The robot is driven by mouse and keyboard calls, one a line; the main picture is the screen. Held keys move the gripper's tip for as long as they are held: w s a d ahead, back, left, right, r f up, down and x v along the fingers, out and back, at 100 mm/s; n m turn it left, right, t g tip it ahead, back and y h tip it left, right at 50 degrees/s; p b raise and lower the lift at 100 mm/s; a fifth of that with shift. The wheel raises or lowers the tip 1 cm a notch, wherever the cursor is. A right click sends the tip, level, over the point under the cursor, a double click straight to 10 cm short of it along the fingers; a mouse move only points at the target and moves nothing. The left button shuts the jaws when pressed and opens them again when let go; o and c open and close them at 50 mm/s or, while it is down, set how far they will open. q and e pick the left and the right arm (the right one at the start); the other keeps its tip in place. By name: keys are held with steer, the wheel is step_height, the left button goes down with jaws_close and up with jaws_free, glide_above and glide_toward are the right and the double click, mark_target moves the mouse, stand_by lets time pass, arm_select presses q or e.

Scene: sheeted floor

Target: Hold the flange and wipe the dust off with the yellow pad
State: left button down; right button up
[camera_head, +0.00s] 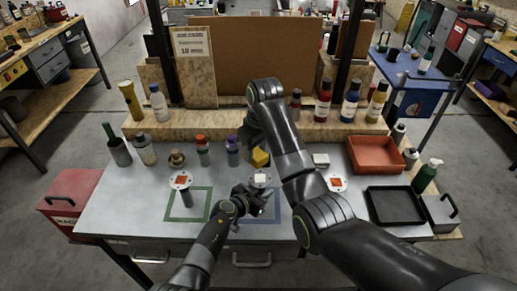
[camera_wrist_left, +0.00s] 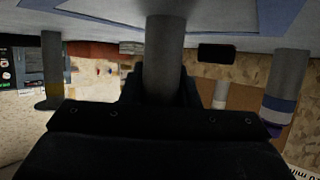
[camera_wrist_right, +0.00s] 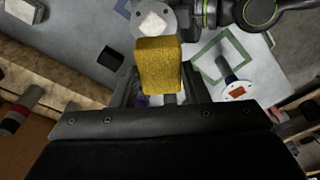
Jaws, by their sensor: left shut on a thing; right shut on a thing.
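My left gripper (camera_head: 246,198) is shut on the grey stem of the middle flange (camera_head: 260,180), which stands upright by the blue square outline (camera_head: 265,213). The stem (camera_wrist_left: 165,60) fills the middle of the left wrist view. A pale patch shows on the disc (camera_wrist_right: 153,20) in the right wrist view. My right gripper (camera_wrist_right: 155,98) is shut on the yellow pad (camera_wrist_right: 159,66). In the head view the pad (camera_head: 260,158) is just behind the disc; I cannot tell whether they touch. Two other flanges with orange patches stand left (camera_head: 180,181) and right (camera_head: 338,183).
A green square outline (camera_head: 188,219) lies under the left flange. A white block (camera_head: 321,160), a red tray (camera_head: 376,154) and a black tray (camera_head: 395,205) are on the right. Bottles line the back shelf (camera_head: 225,129). My right arm crosses the table's middle.

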steer(key=m, duration=0.6)
steer(key=shift+a+t+h, duration=0.3)
steer(key=shift+h, duration=0.1)
steer(key=shift+f, duration=3.45)
steer(key=shift+d+f, duration=0.15)
steer(key=shift+f, duration=0.35)
steer(key=shift+c, duration=0.3)
steer(key=shift+d, duration=1.95)
steer(key=a, duration=0.4)
steer(key=shift+a, duration=0.1)
steer(key=shift+a+r, duration=0.1)
steer(key=shift+r, duration=3.95)
